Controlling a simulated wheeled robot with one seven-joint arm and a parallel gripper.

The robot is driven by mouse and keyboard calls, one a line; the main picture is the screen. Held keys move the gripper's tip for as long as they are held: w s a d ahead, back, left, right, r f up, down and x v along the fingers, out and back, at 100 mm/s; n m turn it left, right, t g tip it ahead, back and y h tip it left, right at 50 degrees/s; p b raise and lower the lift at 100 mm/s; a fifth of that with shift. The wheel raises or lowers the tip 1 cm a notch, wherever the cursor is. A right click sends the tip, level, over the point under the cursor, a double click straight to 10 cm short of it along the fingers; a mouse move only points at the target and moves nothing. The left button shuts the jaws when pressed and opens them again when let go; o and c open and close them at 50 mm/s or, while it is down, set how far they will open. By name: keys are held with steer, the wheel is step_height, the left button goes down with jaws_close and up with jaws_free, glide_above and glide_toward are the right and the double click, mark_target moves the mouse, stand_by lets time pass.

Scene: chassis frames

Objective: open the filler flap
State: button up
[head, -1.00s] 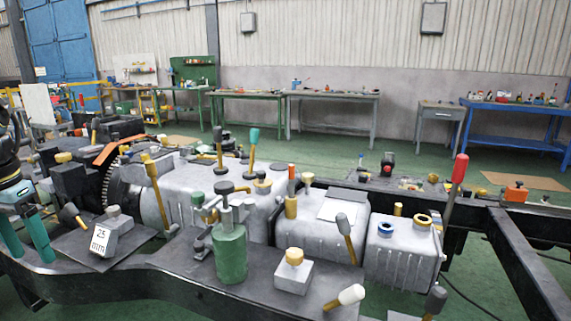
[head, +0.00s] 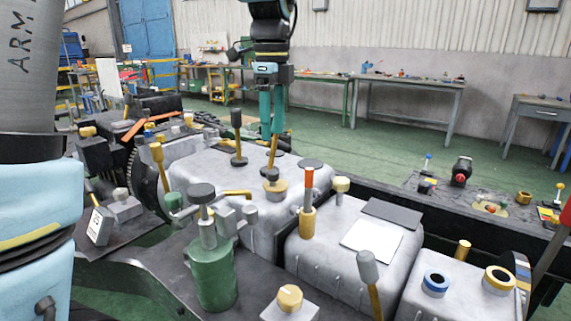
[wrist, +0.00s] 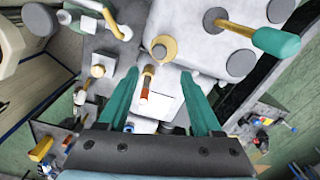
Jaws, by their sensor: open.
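My gripper (head: 271,125) hangs above the rear grey tank in the head view, its teal fingers pointing down. In the wrist view the fingers of my gripper (wrist: 159,74) are apart, with no object held. A flat white panel (head: 371,243) lies on top of the middle grey tank, with a dark grey plate (head: 392,213) beside it; I cannot tell which is the filler flap. The white panel also shows in the wrist view (wrist: 163,106), beyond the fingers. An orange-handled lever (head: 308,188) stands just left of the panel.
A teal-handled lever (wrist: 275,42) is close in the wrist view. A dark chassis rail runs behind the tanks. Workbenches stand along the far wall.

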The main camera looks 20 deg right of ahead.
mark_target(273, 172)
step_height(273, 172, down, 10)
steer(key=shift+a, duration=0.15)
steer(key=shift+c, duration=0.3)
jaws_close()
stand_by(0.5)
stand_by(0.8)
